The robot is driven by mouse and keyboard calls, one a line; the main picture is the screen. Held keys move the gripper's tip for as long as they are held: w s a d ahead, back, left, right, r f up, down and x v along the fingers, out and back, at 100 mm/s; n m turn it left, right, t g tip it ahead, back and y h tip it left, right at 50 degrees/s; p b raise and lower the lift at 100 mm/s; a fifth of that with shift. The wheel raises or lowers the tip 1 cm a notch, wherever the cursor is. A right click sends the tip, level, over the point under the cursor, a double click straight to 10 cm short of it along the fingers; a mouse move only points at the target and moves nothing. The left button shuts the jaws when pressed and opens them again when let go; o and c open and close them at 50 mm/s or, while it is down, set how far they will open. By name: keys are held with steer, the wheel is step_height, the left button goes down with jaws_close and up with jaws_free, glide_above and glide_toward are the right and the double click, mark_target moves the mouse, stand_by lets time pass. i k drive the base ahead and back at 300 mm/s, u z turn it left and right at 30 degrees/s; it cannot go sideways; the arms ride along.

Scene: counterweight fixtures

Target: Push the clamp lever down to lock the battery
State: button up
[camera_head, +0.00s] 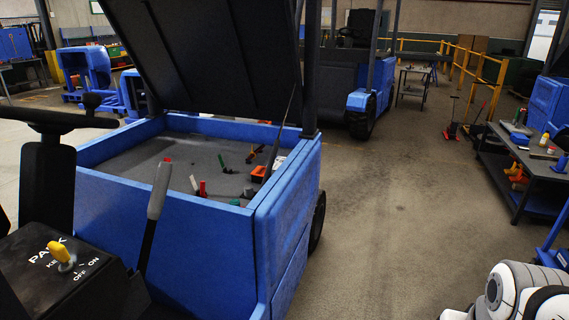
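A blue forklift truck body (180,215) with its dark cover raised fills the left half. Inside its open compartment is a grey surface (150,155), which may be the battery top. A lever with a grey grip and a red tip (157,190) stands upright, slightly tilted, in front of the compartment. Small upright pieces, one red (202,188) and one green (222,163), stand inside, near an orange block (259,173). I cannot tell which piece is the clamp lever. My white arm links show at the bottom right; my gripper is not in view.
A black panel with a yellow key knob (60,252) and a steering wheel (60,118) stand at the left. A workbench (535,165) with tools is at the right. The concrete floor (400,220) between truck and bench is mostly clear. Another blue truck (365,85) stands behind.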

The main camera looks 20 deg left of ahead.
mark_target(202, 183)
steer(key=i, duration=0.65)
steer(key=u, duration=1)
steer(key=i, duration=1)
steer(key=z, duration=0.1)
